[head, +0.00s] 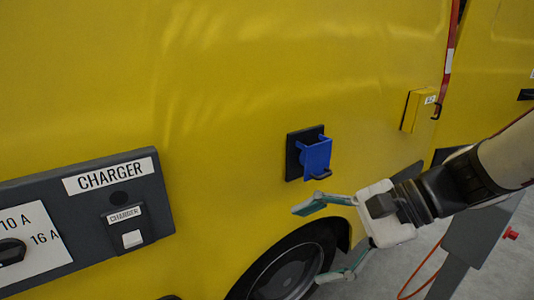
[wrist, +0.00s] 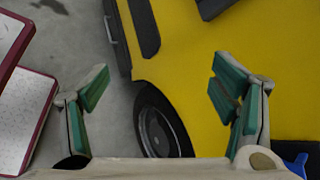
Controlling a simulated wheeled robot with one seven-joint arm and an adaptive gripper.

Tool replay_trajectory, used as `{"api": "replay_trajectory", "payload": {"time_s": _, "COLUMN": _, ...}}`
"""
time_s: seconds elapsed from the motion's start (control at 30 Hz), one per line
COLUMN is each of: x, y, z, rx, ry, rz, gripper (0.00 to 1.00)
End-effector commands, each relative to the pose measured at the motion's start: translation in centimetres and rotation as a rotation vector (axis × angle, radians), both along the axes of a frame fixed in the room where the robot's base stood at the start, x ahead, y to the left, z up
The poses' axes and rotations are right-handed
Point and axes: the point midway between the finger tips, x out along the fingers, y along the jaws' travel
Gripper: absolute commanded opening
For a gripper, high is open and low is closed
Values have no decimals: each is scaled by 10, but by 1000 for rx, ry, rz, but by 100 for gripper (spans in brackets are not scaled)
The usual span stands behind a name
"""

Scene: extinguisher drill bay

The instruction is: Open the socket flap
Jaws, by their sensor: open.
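The blue socket flap (head: 316,156) sits on a black square plate (head: 293,158) on the side of the yellow van, with a small dark handle (head: 322,175) at its lower edge. The flap covers the front of the socket, and no opening shows behind it. My gripper (head: 314,242) is open and empty, below and slightly right of the flap and apart from it. In the wrist view my gripper (wrist: 158,85) has its green-padded fingers spread wide. A blue piece (wrist: 299,166), likely the socket, shows at the lower right corner there, outside the fingers.
A grey charger panel (head: 84,220) with a dial and a white button stands at the left. A small yellow box (head: 418,110) and a red strap (head: 449,60) are on the van at the right. The wheel (head: 285,272) is below the socket. Pale red-edged panels (wrist: 22,115) show at left in the wrist view.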

Motion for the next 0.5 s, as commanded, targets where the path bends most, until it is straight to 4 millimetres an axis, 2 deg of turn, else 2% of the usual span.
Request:
{"api": "replay_trajectory", "payload": {"time_s": 0.03, "x": 25, "y": -6, "z": -12, "rx": 100, "ry": 47, "rz": -95, "gripper": 79}}
{"api": "replay_trajectory", "payload": {"time_s": 0.17, "x": 85, "y": -33, "z": -25, "rx": 360, "ry": 130, "rz": -350, "gripper": 79}}
{"api": "replay_trajectory", "payload": {"time_s": 0.3, "x": 142, "y": -85, "z": -46, "rx": 614, "ry": 180, "rz": -621, "gripper": 79}}
{"api": "replay_trajectory", "payload": {"time_s": 0.4, "x": 169, "y": -125, "z": -62, "rx": 752, "ry": 192, "rz": -778, "gripper": 79}}
{"api": "replay_trajectory", "payload": {"time_s": 0.5, "x": 184, "y": -155, "z": -74, "rx": 844, "ry": 193, "rz": -887, "gripper": 79}}
